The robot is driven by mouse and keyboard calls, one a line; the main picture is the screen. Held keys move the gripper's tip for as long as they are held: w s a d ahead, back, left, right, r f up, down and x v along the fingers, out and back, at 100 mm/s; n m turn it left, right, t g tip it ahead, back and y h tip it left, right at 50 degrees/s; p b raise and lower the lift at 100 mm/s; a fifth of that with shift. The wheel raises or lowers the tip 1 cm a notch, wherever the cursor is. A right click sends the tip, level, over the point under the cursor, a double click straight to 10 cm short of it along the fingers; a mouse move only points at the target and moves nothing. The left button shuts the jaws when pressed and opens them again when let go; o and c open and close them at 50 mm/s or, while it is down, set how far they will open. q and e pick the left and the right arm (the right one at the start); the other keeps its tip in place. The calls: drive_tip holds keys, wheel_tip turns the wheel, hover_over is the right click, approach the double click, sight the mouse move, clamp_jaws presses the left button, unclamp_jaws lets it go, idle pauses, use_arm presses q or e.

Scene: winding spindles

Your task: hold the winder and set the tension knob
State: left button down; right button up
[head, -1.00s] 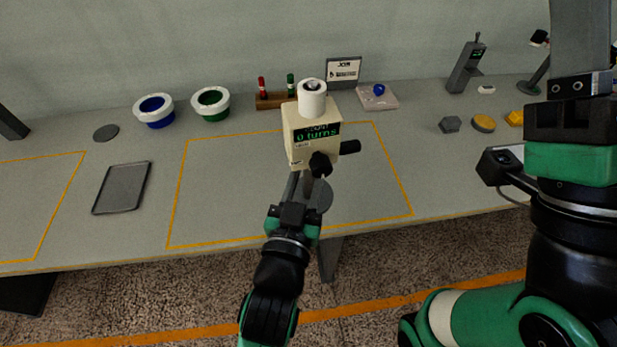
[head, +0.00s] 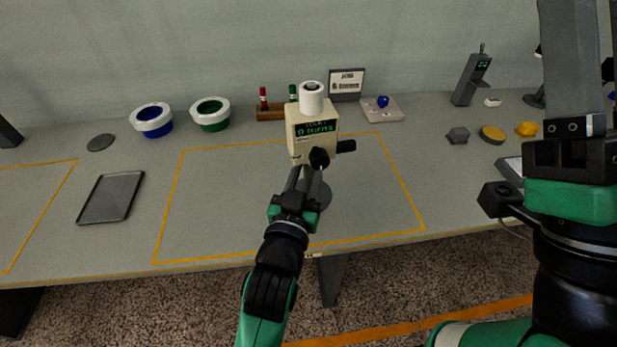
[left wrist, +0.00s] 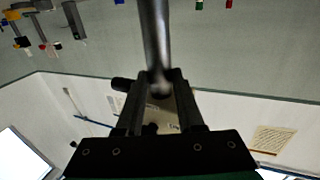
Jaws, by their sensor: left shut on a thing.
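The winder (head: 312,144) is a cream box with a green display reading "0 turns". A white spool (head: 311,98) is on top. A round black knob (head: 319,158) is low on its front, and a black stub (head: 346,146) sticks out at its right side. It stands upright in view above a grey round base (head: 318,192). My left gripper (head: 305,182) is shut on the winder's grey stem (left wrist: 157,45), just under the box.
A grey tray (head: 111,198) lies at left. Blue (head: 152,119) and green (head: 211,113) bowls, a wooden rack (head: 271,113), a sign (head: 346,84) and a pad with a blue knob (head: 382,103) stand behind. Grey and yellow pieces (head: 492,135) lie at right. The outlined area is otherwise clear.

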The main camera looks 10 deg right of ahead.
sight(307, 167)
use_arm(q)
drive_tip(key=shift+w+d+f+b, duration=0.1)
drive_tip(key=shift+w+f+b, duration=1)
drive_tip(key=shift+w+b, duration=0.3)
drive_tip(key=shift+w+d+f+b, duration=0.1)
drive_tip(key=shift+w+f+b, duration=1)
drive_tip(key=shift+b, duration=0.45)
drive_tip(key=shift+w, duration=0.3)
drive_tip(key=shift+f+b, duration=0.45)
drive_tip(key=shift+f, duration=0.4)
